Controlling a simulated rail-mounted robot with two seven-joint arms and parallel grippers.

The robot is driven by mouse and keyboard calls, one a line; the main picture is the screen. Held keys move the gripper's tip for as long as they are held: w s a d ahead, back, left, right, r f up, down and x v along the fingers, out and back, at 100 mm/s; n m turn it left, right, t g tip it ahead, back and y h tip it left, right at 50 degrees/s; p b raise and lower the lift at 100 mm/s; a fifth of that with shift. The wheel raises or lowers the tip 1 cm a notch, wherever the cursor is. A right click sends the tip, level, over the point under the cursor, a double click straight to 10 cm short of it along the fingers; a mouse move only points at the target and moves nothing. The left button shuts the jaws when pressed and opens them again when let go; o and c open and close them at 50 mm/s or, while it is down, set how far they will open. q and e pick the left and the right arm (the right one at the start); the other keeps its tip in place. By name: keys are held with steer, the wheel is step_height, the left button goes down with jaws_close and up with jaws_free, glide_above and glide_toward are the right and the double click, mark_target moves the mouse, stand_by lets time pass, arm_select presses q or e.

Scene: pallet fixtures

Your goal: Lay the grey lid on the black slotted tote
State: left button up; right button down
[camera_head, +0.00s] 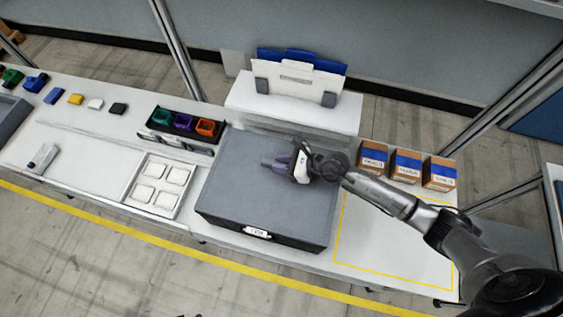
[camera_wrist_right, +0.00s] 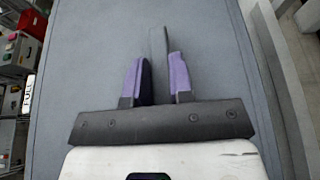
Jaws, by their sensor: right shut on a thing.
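The grey lid (camera_head: 245,195) is a broad flat panel lying over the black slotted tote (camera_head: 285,241), covering its top. The tote's dark front wall and a white label (camera_head: 257,232) show below the lid's near edge. I cannot tell whether the lid sits fully flush. My right gripper (camera_head: 272,163) is over the far middle part of the lid. In the right wrist view, its purple fingers (camera_wrist_right: 160,80) are shut on the lid's thin upright grip (camera_wrist_right: 158,50), with the lid surface (camera_wrist_right: 90,60) around it. My left gripper is not in view.
Three brown boxes with blue bands (camera_head: 407,165) stand right of the tote. A white tray (camera_head: 130,190) lies left, with a rack of coloured bins (camera_head: 185,124) behind it. A white raised stand (camera_head: 240,97) is at the back. The yellow-outlined area (camera_head: 375,240) is clear.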

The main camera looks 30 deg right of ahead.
steer(key=shift+f+b, duration=0.3)
steer(key=shift+f, duration=0.05)
stand_by(0.5)
steer(key=c, duration=0.9)
jaws_free()
steer(key=shift+f, duration=0.1)
steer(key=shift+s+d+r, duration=0.2)
steer(key=shift+s+d, duration=0.1)
steer(key=b+v, duration=0.1)
steer(key=v, duration=1)
steer(key=shift+s+d+b, duration=0.15)
steer(key=shift+s+b, duration=0.05)
steer(key=shift+b, duration=0.2)
steer(key=shift+s+d+r, duration=0.4)
steer(key=shift+d+r, duration=0.05)
